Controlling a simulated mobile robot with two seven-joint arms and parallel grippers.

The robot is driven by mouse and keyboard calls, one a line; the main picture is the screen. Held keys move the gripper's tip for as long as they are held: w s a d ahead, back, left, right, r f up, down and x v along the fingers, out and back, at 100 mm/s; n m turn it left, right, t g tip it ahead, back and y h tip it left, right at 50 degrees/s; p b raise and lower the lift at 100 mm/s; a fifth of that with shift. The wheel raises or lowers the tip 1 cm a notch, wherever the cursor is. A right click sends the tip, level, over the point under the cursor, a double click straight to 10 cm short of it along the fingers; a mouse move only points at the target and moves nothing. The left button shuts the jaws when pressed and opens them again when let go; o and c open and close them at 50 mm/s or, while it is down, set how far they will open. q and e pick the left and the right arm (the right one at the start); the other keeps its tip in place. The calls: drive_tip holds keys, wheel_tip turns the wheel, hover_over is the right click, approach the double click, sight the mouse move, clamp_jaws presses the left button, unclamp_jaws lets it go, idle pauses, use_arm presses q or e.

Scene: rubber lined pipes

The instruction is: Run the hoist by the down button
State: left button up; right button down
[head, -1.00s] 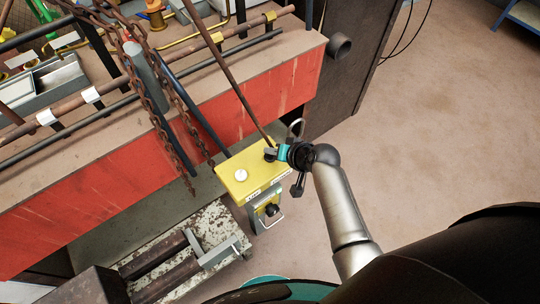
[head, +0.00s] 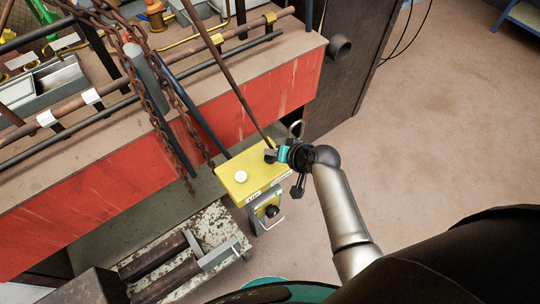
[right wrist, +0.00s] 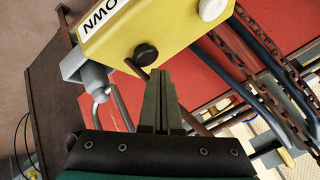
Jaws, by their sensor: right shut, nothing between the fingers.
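The yellow hoist control box (head: 252,172) hangs in front of the red bench side in the head view. It carries a white button (head: 241,177) and, in the right wrist view, a black button (right wrist: 146,54) beside a label partly reading "OWN". My right gripper (head: 272,154) is at the box's right end. In the right wrist view its fingers (right wrist: 160,73) are shut and empty, with their tips close to the black button's edge. I cannot tell whether they touch it. My left gripper is out of view.
Rusty chains (head: 150,93) hang left of the box, before the bench (head: 110,165). A rusty rod (head: 228,75) slants down to the box. A worn metal stand with bars (head: 205,222) is below left. Brown floor (head: 440,120) is open at right.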

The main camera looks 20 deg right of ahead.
drive_tip(key=shift+f, duration=0.15)
idle(0.7)
drive_tip(key=shift+f, duration=0.3)
drive_tip(key=shift+f+b, duration=0.5)
drive_tip(key=shift+b, duration=0.05)
idle(0.6)
drive_tip(key=shift+r+p, duration=0.9)
drive_tip(key=shift+p, duration=0.2)
wheel_tip(320, 180, up, 5)
drive_tip(key=p, duration=0.5)
drive_tip(key=shift+r, duration=0.1)
idle(2.2)
